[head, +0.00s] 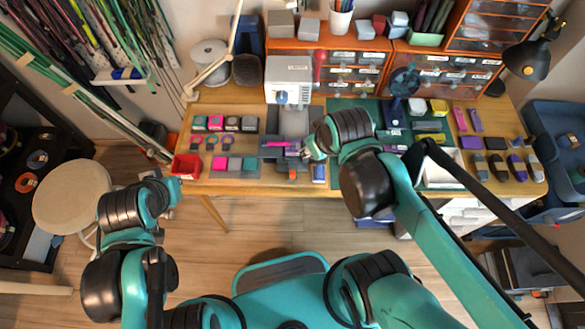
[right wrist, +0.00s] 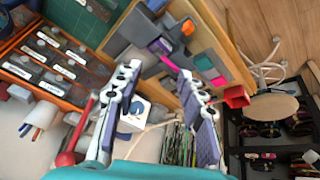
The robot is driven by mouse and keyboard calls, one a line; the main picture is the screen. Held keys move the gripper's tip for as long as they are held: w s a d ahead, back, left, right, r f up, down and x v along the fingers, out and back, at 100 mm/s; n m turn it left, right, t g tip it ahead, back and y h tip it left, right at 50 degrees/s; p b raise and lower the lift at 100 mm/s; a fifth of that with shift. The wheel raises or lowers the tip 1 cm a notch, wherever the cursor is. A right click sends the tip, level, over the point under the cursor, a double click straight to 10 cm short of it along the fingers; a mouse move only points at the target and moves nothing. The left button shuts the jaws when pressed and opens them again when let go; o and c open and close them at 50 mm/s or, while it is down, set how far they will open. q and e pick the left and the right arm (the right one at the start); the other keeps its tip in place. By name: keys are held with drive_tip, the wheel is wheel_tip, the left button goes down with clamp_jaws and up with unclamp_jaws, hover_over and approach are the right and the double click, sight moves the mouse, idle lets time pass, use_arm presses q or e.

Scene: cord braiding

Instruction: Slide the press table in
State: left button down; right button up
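The press (head: 289,78) is a white box machine at the back middle of the bench. In front of it a flat dark grey plate, which looks like the press table (head: 268,152), carries a magenta piece (head: 275,143). Grey plates (right wrist: 200,45) and a magenta piece (right wrist: 160,46) also show in the right wrist view. My right gripper (head: 307,150) is at the plate's right end; whether it touches is unclear. In the right wrist view its two fingers (right wrist: 156,78) are apart with nothing seen held. My left gripper (head: 172,188) is near the bench's front left corner; its fingers are unclear.
A red bin (head: 187,166) sits at the bench's left front. Small colored blocks (head: 220,163) lie left of the plate. A green mat (head: 430,138) with tools lies right. Orange drawers (head: 345,75) and a desk lamp (head: 527,60) stand behind.

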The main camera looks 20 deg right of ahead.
sight(292, 171)
drive_tip(key=w+a+f+n+g, duration=0.1)
drive_tip(key=f+n, duration=0.2)
drive_tip(key=f, duration=0.1)
drive_tip(key=w+a+f+n+g+b, duration=0.1)
drive_tip(key=w+a+f+n+g, duration=0.1)
drive_tip(key=f+n, duration=0.2)
drive_tip(key=w+a+f+n+g+b, duration=0.1)
drive_tip(key=f+n+g, duration=0.1)
drive_tip(key=f+n, duration=0.1)
drive_tip(key=shift+w+a+f, duration=0.2)
drive_tip(key=shift+w+f, duration=0.1)
drive_tip(key=shift+f, duration=0.1)
drive_tip(key=shift+a+f+n, duration=0.1)
drive_tip(key=shift+f+n, duration=0.25)
drive_tip(key=shift+n, duration=0.15)
drive_tip(key=shift+f+b, duration=0.3)
drive_tip(key=shift+f, duration=0.3)
wheel_tip(292, 171, down, 7)
drive_tip(key=b, duration=0.3)
drive_tip(key=shift+r, duration=0.1)
clamp_jaws()
drive_tip(key=shift+w, duration=0.1)
